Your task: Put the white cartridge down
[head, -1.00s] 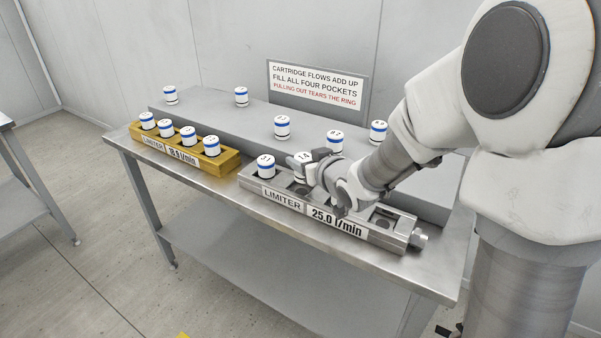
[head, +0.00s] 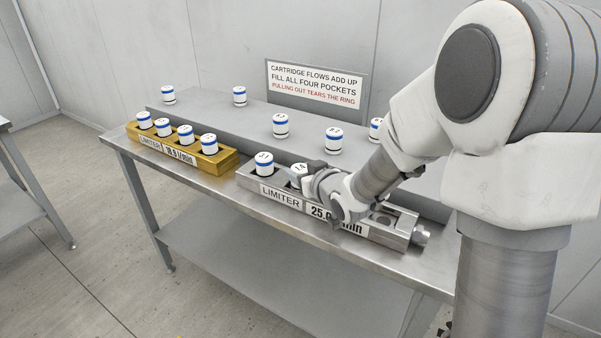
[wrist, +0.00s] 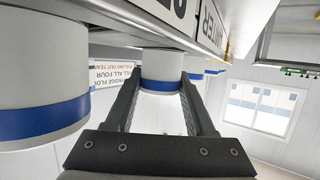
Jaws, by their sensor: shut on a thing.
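The white cartridge marked 1.4 (head: 299,172) is upright at the second pocket of the silver limiter block (head: 398,240). Its top looks about in line with the neighbouring cartridge marked 3.1 (head: 264,164), which stands in the first pocket. My gripper (head: 312,174) is shut on the 1.4 cartridge from the right side. In the upside-down wrist view my gripper (wrist: 160,92) has a finger on each side of the held cartridge (wrist: 162,68). The cartridge's lower end is hidden, so I cannot tell whether it is fully seated. My arm hides part of the pockets to the right.
A gold limiter block (head: 222,163) with several cartridges stands at the left. Several loose cartridges, one at the back (head: 240,97), stand on the grey raised shelf (head: 215,112). A sign (head: 314,83) stands behind. The steel table (head: 205,183) has free room along its front edge.

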